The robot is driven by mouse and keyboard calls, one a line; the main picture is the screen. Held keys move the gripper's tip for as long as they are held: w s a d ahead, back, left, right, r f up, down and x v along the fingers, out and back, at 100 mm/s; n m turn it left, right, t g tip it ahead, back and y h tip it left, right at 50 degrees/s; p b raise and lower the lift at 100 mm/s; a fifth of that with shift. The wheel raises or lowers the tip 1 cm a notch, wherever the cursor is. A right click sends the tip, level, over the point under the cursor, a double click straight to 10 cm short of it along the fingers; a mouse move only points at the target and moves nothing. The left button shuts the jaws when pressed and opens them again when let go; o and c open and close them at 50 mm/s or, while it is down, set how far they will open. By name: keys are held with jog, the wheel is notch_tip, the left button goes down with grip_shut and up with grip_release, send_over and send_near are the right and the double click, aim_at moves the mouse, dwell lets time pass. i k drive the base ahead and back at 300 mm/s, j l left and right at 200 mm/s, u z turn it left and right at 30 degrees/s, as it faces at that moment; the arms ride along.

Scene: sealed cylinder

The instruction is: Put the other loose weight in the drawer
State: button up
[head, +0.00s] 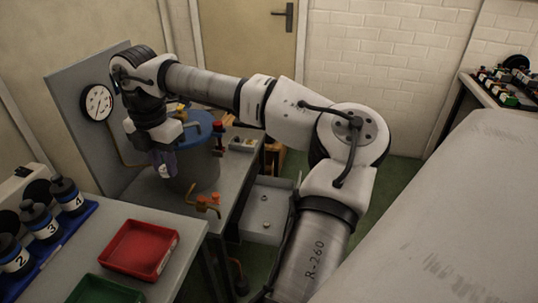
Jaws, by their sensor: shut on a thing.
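My gripper (163,152) is at the left, in front of the grey cylinder (198,170) with a blue lid. It is shut on a small dark bluish thing (164,166) with a pale round patch. The fingers partly hide this thing, and I cannot tell whether it is a weight. The grey drawer (285,210) stands open below the bench, right of the cylinder and well away from my gripper. Small shiny pieces (265,225) lie in it; they are too small to tell for sure. My arm hides the drawer's right side.
A pressure gauge (97,102) is on the grey panel at the left. Orange-handled valve parts (208,200) stick out in front of the cylinder. A red tray (140,250), a green tray (105,290) and numbered bottles (42,222) are on the near table. A door is behind.

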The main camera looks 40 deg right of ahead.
aim_at(271, 213)
jog(key=i+l+z, duration=0.2)
jog(key=l, duration=0.3)
jog(key=i+l+z, duration=0.15)
jog(key=l, duration=0.35)
jog(key=i+l+z, duration=0.2)
jog(key=l, duration=0.3)
jog(key=i+l+z, duration=0.2)
jog(key=i+l, duration=0.15)
